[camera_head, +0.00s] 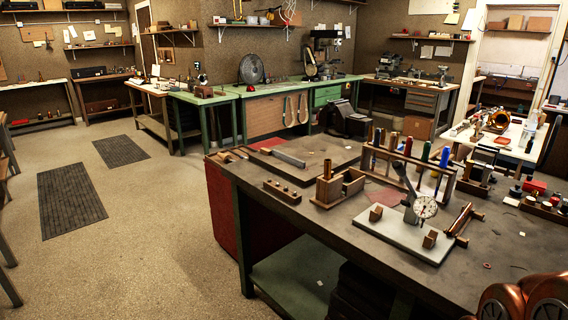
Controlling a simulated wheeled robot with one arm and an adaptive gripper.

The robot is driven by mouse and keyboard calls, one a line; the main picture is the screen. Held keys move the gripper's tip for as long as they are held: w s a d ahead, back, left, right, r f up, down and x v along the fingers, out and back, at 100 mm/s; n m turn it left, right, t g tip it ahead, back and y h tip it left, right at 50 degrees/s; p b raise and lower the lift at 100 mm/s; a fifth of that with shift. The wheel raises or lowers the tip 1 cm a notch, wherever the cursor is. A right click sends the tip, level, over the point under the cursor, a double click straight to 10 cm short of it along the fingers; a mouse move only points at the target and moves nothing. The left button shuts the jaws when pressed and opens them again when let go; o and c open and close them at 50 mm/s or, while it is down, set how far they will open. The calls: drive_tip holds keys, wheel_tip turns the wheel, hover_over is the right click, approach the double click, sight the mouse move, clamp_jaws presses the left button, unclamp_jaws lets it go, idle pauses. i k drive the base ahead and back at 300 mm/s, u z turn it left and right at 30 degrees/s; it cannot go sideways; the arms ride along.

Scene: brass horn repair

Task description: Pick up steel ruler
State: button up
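A flat grey metal strip (288,158) lies near the left end of the dark workbench (335,213) in front of me. It may be the steel ruler, but it is too small to tell for sure. It lies by a flat dark board or mat (325,150), with other slim tools to its left. No other clear ruler shows. My gripper is not in view, so I cannot see whether it is open or holds anything.
A wooden block rack (328,190), a dial gauge on a grey plate (426,207) and a rack of coloured-handled tools (408,160) stand on the bench. Copper-coloured rounded shapes fill the lower right corner. Open floor (170,220) lies left of the bench, with two dark mats.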

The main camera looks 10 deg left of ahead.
sight(301, 163)
drive_tip(key=u, duration=0.7)
drive_tip(key=i, duration=1.25)
drive_tip(key=u, duration=0.7)
drive_tip(key=i, duration=1.45)
drive_tip(key=z, duration=0.2)
